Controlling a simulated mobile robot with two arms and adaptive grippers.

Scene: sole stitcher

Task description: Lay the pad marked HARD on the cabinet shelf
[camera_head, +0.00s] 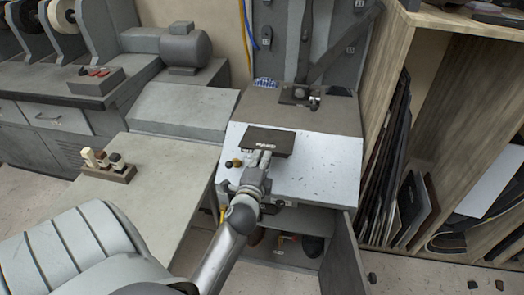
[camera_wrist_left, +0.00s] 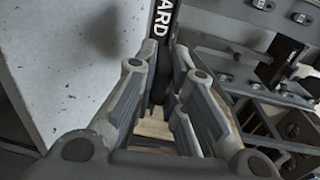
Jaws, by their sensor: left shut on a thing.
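The dark pad marked HARD (camera_head: 270,138) is in my left gripper (camera_head: 264,158), above the light speckled worktop in the head view. In the left wrist view the pad (camera_wrist_left: 161,22) shows edge-on with the letters ARD readable, held between the fingers of the left gripper (camera_wrist_left: 166,75). The cabinet under the worktop stands open, and its shelf (camera_head: 290,256) shows partly, with dark items in it. My left forearm hides the cabinet's left part. My right gripper is in neither view.
The cabinet door (camera_head: 345,258) is swung open on the right side. A machine head (camera_head: 300,95) stands behind the worktop (camera_head: 315,175). Small knobs (camera_head: 233,163) lie left of the pad. A wooden rack (camera_head: 440,75) with upright sheets stands on the right.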

